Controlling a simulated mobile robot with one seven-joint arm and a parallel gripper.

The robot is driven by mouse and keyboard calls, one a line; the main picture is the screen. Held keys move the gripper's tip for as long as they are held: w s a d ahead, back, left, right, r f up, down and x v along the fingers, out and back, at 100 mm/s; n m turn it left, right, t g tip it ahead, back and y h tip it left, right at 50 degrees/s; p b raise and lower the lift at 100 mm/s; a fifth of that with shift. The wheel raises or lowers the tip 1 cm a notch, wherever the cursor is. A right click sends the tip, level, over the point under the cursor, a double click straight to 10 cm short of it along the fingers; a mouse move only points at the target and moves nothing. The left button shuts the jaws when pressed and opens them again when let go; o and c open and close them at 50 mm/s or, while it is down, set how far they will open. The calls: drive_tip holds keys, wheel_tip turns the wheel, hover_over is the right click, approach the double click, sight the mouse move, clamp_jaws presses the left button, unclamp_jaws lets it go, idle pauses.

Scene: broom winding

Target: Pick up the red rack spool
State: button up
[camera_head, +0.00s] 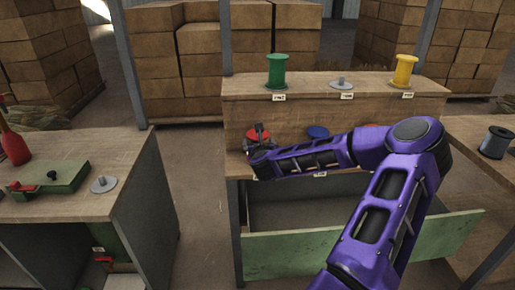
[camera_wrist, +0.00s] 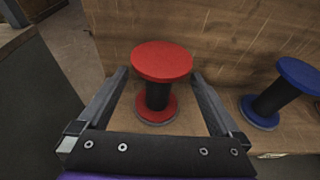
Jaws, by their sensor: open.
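The red spool (camera_wrist: 162,62) stands upright on the lower shelf of the rack in the wrist view. It has red flanges and a dark core. My gripper (camera_wrist: 160,82) is open, with one finger on each side of the spool and visible gaps between. In the head view, the red spool (camera_head: 257,130) is partly hidden by my gripper (camera_head: 260,142) at the left end of the lower shelf.
A blue spool (camera_wrist: 286,92) stands to the right on the same shelf. A wooden back board (camera_wrist: 220,35) rises behind. The upper shelf holds a green spool (camera_head: 276,70), an empty peg (camera_head: 341,84) and a yellow spool (camera_head: 404,70). A green drawer (camera_head: 350,243) is open below.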

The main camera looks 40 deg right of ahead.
drive_tip(key=shift+f+x, duration=0.15)
drive_tip(key=shift+x, duration=1.05)
drive_tip(key=shift+f+x, duration=0.15)
drive_tip(key=shift+x, duration=1)
drive_tip(key=shift+r, duration=0.1)
drive_tip(key=c, duration=1.4)
